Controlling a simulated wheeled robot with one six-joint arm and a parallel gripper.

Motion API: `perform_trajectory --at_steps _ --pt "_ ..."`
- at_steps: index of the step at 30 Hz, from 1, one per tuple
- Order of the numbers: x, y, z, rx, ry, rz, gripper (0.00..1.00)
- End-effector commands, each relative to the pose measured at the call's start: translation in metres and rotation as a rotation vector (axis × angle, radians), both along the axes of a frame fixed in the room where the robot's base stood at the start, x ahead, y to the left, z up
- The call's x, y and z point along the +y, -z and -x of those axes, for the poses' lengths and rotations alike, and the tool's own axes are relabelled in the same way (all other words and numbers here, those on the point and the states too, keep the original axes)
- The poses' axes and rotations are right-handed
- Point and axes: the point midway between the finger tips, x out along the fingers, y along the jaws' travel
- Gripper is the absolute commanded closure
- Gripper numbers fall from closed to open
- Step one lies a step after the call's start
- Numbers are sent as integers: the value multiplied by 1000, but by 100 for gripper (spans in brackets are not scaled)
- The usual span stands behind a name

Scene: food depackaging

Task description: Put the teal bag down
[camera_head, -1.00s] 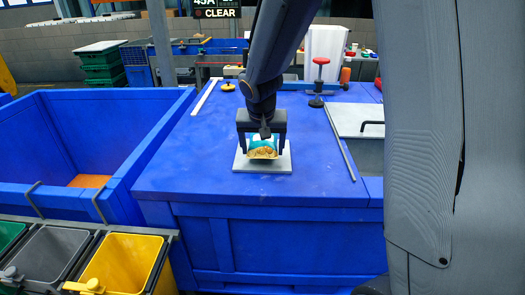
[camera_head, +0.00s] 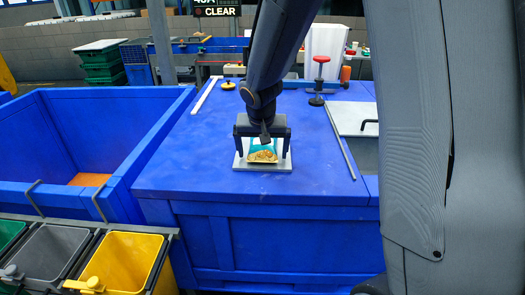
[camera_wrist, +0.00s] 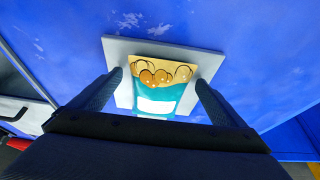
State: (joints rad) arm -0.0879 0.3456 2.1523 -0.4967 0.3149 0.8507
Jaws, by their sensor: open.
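The teal bag (camera_head: 262,149) lies on a pale square board (camera_head: 262,167) on the blue table. It has a tan end with round brown shapes printed on it and a white label. The wrist view shows the bag (camera_wrist: 158,88) flat on the board (camera_wrist: 122,50). My gripper (camera_head: 263,156) is open, with one finger on each side of the bag. In the wrist view, my gripper's fingers (camera_wrist: 158,84) stand apart from the bag's sides, and the bag's near end is partly hidden by the gripper body.
The blue table (camera_head: 205,155) has free room around the board. A red-topped stand (camera_head: 320,75) and a lidded bin (camera_head: 353,122) are at the right. A large blue bin (camera_head: 60,140) is at the left, with grey and yellow bins (camera_head: 122,262) in front.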

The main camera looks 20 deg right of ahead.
Motion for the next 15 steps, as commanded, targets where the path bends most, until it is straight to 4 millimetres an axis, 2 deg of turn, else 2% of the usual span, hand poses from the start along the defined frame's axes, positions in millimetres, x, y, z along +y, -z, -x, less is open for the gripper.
perform_trajectory --at_steps 5,15 --pt "1 -13 3 -4 0 0 5" --pt "8 -66 24 -5 0 -1 5"
